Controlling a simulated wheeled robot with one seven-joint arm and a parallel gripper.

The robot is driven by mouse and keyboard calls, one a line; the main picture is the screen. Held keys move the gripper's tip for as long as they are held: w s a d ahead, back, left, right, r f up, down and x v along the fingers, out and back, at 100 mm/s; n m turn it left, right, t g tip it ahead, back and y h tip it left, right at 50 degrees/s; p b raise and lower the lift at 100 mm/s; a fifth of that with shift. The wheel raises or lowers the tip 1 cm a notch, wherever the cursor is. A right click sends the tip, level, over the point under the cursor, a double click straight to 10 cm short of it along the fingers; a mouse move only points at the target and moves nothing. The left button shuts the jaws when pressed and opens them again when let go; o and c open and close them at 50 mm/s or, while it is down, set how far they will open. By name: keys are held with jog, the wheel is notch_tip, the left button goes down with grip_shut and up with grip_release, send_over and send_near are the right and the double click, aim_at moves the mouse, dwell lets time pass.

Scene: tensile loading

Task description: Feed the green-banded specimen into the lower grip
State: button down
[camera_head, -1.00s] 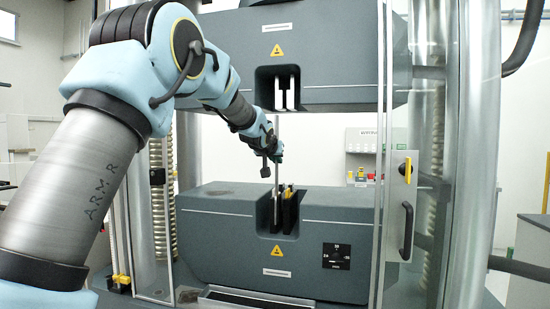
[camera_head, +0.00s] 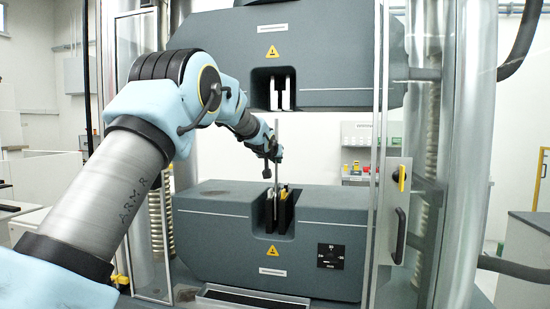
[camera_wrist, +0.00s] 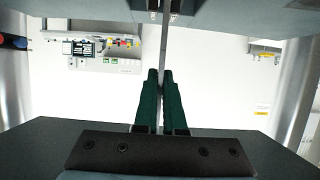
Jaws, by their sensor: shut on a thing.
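A thin grey specimen (camera_head: 276,133) stands upright in my gripper (camera_head: 274,154), which is shut on it. No green band can be made out on it.
The upper grip (camera_head: 330,50) hangs above with a gap of free room between. A clear guard door with a black handle (camera_head: 399,235) stands at the right, beside a metal column (camera_head: 468,150).

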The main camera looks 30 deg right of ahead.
jog(key=w+d+p, duration=0.2)
jog(key=w+d, duration=0.4)
jog(key=w, duration=0.1)
jog(key=shift+w+d, duration=0.2)
jog(key=shift+d, duration=0.2)
dwell(0.6)
jog(key=shift+f, duration=0.25)
dwell(1.6)
jog(key=c, duration=0.9)
grip_release()
jog(key=shift+f, duration=0.1)
jog(key=b+v, duration=0.8)
jog(key=v, duration=0.1)
jog(key=shift+s+a+f, duration=0.1)
jog(key=shift+s, duration=0.1)
jog(key=shift+b+v, duration=0.45)
jog(key=shift+v, duration=0.3)
